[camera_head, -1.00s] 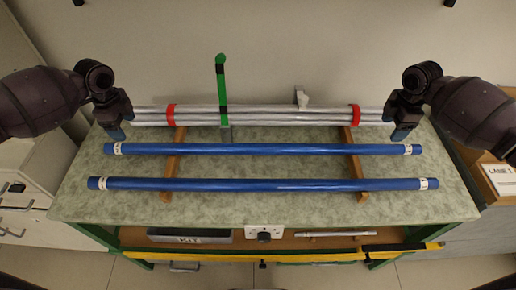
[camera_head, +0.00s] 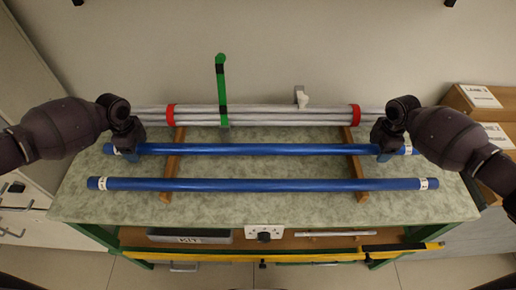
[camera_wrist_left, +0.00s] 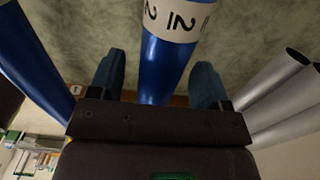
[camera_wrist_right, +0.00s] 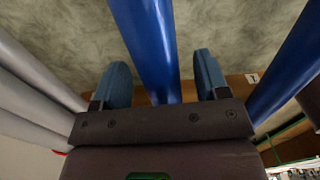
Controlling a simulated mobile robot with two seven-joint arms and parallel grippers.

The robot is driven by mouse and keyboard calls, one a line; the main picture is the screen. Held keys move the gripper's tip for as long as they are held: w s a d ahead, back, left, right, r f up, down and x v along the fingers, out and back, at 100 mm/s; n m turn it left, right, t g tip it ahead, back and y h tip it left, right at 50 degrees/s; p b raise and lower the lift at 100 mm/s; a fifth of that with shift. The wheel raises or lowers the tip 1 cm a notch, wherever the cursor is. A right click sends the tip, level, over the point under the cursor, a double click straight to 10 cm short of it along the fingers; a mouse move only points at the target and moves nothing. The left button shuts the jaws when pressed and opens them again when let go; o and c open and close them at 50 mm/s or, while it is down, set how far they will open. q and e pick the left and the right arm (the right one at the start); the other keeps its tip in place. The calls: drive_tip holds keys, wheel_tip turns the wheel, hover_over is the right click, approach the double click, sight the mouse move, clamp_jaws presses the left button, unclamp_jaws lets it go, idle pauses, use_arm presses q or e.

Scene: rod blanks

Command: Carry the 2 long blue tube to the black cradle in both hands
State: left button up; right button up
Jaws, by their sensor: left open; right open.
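Two long blue tubes lie parallel across two wooden strips on the bench. The far blue tube (camera_head: 250,149) has white labels at its ends; the near blue tube (camera_head: 260,184) lies in front of it. My left gripper (camera_head: 131,156) is open over the far tube's left end. In the left wrist view its fingers (camera_wrist_left: 158,85) stand on either side of that tube (camera_wrist_left: 165,65), beside the label. My right gripper (camera_head: 385,155) is open over the far tube's right end; its fingers (camera_wrist_right: 163,80) straddle the tube (camera_wrist_right: 150,40). I cannot make out a black cradle.
A bundle of grey tubes (camera_head: 270,116) with red bands lies behind the blue tubes, close to both grippers. A green upright post (camera_head: 221,80) stands at it. The wooden strips (camera_head: 356,170) cross under the tubes. Boxes (camera_head: 485,100) stand at the right.

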use_arm(q)
drive_tip(key=c, duration=1.2)
use_arm(e)
drive_tip(key=c, duration=1.1)
use_arm(q)
drive_tip(key=shift+o, duration=0.2)
use_arm(e)
drive_tip(key=shift+c, duration=0.2)
use_arm(q)
drive_tip(key=shift+r, duration=0.15)
use_arm(e)
drive_tip(key=shift+r, duration=0.15)
